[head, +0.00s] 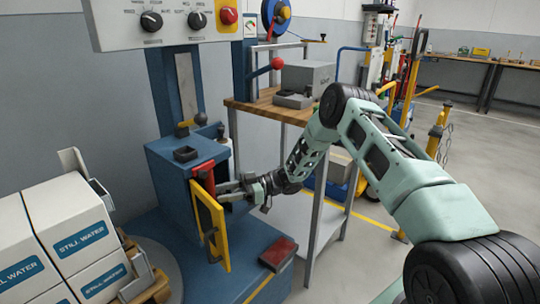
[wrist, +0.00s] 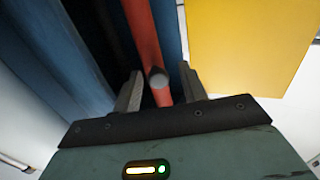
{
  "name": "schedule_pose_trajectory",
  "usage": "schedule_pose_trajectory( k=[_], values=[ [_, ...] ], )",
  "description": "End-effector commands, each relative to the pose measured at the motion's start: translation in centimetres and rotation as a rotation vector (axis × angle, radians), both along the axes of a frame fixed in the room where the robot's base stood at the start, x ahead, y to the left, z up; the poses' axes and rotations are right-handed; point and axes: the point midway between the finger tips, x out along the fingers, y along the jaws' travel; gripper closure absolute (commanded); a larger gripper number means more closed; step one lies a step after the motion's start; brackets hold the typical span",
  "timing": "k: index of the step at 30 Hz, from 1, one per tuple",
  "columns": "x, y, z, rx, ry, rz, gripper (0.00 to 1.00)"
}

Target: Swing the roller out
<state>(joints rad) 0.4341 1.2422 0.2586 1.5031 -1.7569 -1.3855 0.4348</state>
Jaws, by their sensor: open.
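A red bar (head: 204,174) sits in the opening of the blue machine housing, beside an open yellow door (head: 211,226). In the wrist view the red bar (wrist: 143,32) runs down between my fingers and has a grey round end (wrist: 158,78), which looks like the roller or its peg. My gripper (head: 226,190) is at the housing's opening, just right of the yellow door. In the wrist view my gripper (wrist: 161,86) is open, with one finger on each side of the bar and gaps showing. Its fingertips are partly hidden in the head view.
The yellow door (wrist: 238,45) stands close on the right in the wrist view. Boxes of still water (head: 75,235) stand at the left. A wooden-topped bench (head: 270,108) is behind my arm. A red pedal (head: 278,253) lies on the blue base.

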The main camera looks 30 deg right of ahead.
Motion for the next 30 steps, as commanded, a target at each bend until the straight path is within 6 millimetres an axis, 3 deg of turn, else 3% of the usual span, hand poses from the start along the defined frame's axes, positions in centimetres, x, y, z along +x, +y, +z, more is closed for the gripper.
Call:
schedule_pose_trajectory(
  k=[1,21,30],
  values=[
    [-0.2,0.4,0.8,0.004,0.009,-0.046,0.58],
    [0.9,5.3,0.7,0.004,0.010,-0.602,0.58],
    [-3.4,1.5,-0.2,-0.001,0.005,-0.608,0.58]
  ],
)
